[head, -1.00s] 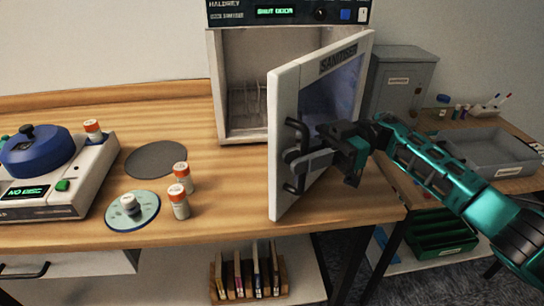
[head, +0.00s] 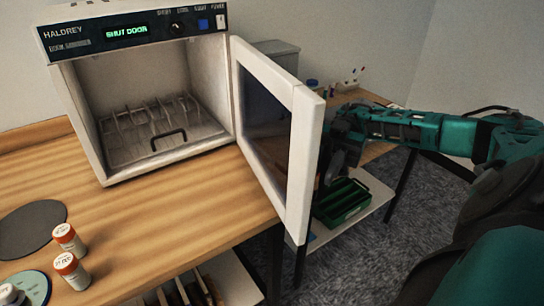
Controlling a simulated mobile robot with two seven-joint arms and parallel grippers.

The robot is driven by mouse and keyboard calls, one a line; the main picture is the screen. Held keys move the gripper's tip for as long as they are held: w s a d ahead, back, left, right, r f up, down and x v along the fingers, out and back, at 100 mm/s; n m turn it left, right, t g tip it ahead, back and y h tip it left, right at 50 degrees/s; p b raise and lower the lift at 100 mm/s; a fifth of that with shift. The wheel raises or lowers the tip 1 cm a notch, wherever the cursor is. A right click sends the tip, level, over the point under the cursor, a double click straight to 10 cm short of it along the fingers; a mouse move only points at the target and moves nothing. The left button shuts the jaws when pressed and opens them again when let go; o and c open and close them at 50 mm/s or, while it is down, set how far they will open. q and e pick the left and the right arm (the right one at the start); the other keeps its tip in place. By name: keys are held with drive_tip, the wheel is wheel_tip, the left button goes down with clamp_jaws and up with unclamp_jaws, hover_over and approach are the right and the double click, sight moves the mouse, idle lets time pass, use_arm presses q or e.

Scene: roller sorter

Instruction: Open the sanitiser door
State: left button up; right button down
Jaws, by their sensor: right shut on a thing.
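The sanitiser (head: 72,110) stands on the wooden bench with its display reading "SHUT DOOR". Its white-framed door (head: 306,150) is swung wide open to the right, hinged on the right side, and its inner face and dark window show. The chamber is open to view, with a wire rack (head: 150,118) inside. My right gripper (head: 334,160) is at the outer face of the door, partly hidden behind its free edge. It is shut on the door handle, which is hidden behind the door. My left gripper is out of view.
Two orange-capped bottles (head: 68,238) and a dark round mat (head: 30,228) are on the bench at left. A green crate (head: 342,202) sits on a low shelf beyond the door. The bench in front of the sanitiser is clear.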

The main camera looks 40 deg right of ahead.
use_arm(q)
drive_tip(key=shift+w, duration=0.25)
use_arm(e)
drive_tip(key=d, duration=0.3)
drive_tip(key=shift+w+d+m+t, duration=0.1)
drive_tip(key=shift+d+m+t, duration=0.2)
drive_tip(key=shift+d, duration=0.1)
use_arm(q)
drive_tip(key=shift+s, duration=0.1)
use_arm(e)
drive_tip(key=c, duration=1.4)
unclamp_jaws()
drive_tip(key=shift+d+r, duration=0.1)
drive_tip(key=shift+o, duration=0.9)
drive_tip(key=shift+s+d, duration=0.1)
drive_tip(key=shift+s, duration=0.25)
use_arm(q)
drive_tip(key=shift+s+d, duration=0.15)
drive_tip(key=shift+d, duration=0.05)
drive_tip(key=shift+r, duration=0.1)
use_arm(e)
drive_tip(key=shift+w+r, duration=0.1)
drive_tip(key=shift+w, duration=0.05)
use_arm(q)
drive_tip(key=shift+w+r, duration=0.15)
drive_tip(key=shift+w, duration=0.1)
